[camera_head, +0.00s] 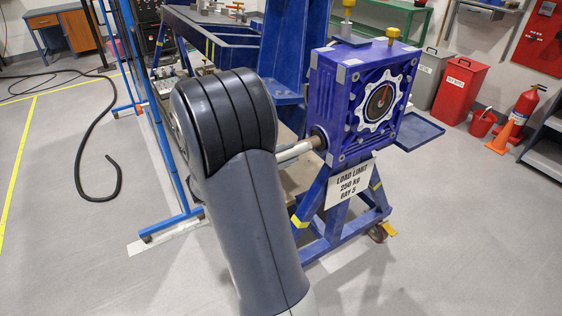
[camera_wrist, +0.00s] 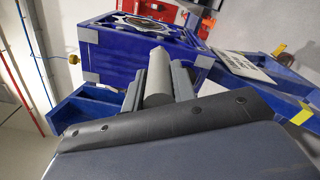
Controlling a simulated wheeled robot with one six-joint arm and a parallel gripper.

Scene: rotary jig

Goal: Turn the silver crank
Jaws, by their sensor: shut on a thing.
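The silver crank (camera_head: 294,152) comes out of the left side of the blue gearbox (camera_head: 340,88) in the head view, and its outer part is hidden behind my arm. In the wrist view, the crank's grey round handle (camera_wrist: 158,68) stands between the two fingers of my gripper (camera_wrist: 157,84). The fingers are shut on it, one on each side. My gripper is hidden behind my arm in the head view. The gearbox front has a round dial (camera_head: 380,101) with a white toothed ring and a red pointer. The gearbox also shows in the wrist view (camera_wrist: 110,48).
The gearbox sits on a blue wheeled stand (camera_head: 345,231) with a load limit sign (camera_head: 350,183). A blue tray (camera_head: 418,131) sticks out at its right. A blue frame (camera_head: 168,150) stands at left. A black hose (camera_head: 97,150) lies on otherwise open floor.

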